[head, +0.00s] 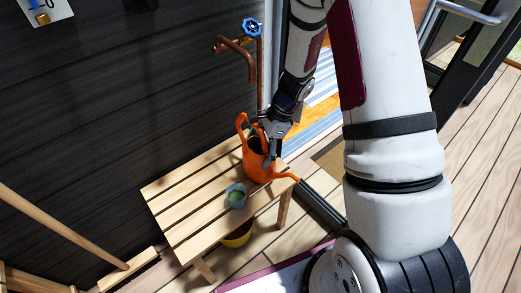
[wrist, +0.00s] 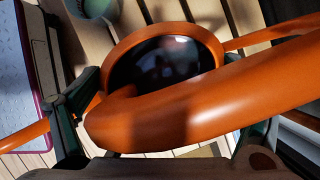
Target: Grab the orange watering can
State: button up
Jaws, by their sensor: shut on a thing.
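The orange watering can (head: 257,165) stands upright at the right end of a slatted wooden bench (head: 185,189). Its spout points to the right in the head view. In the wrist view its orange handle (wrist: 210,105) crosses close in front of the camera, with the round dark opening behind it. My gripper (head: 270,138) reaches down to the can's top from above. Its fingers (wrist: 165,125) lie on both sides of the handle in the wrist view and are shut on the can. The exact contact spots are partly hidden by the handle.
A small grey cup (head: 236,192) with green inside stands on the bench left of the can. A yellow pot (head: 238,237) is under the bench. A copper pipe with a blue-handled tap (head: 252,28) rises behind. A dark wall (head: 130,90) backs the bench.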

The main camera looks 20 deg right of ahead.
jog(key=shift+s+r+p, duration=0.4)
jog(key=shift+s+r, duration=0.4)
jog(key=shift+s, duration=0.05)
jog(key=s+r+p, duration=0.1)
jog(key=s+p, duration=0.1)
jog(key=s, duration=1.2)
jog(key=shift+d+r+p, duration=0.2)
jog(key=shift+d+p, duration=0.05)
jog(key=shift+p, duration=0.15)
